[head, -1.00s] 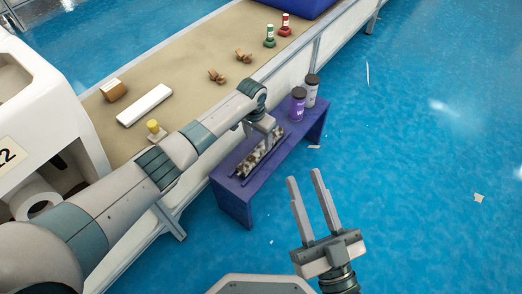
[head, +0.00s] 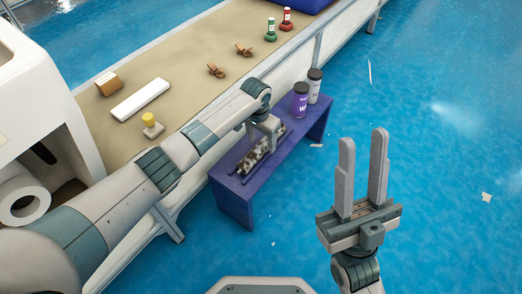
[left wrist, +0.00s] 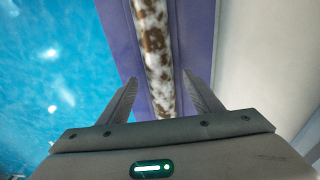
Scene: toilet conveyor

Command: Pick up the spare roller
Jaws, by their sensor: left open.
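The spare roller (head: 252,158), mottled brown and white, lies lengthwise on the purple bench (head: 232,205). My left gripper (head: 264,138) is above the roller's far part, pointing down at the bench. In the left wrist view, the roller (left wrist: 154,40) runs between the two spread fingers of the left gripper (left wrist: 160,82), with a gap on each side. The left gripper is open and empty. My right gripper (head: 362,142) is open and empty, fingers pointing up, over the blue floor to the right of the bench.
Two lidded canisters, one purple (head: 300,101) and one grey (head: 314,86), stand at the bench's far end. The conveyor (head: 180,75) behind carries a white bar (head: 140,100), a yellow-topped piece (head: 151,123) and other small items. The floor (head: 430,150) on the right is mostly clear.

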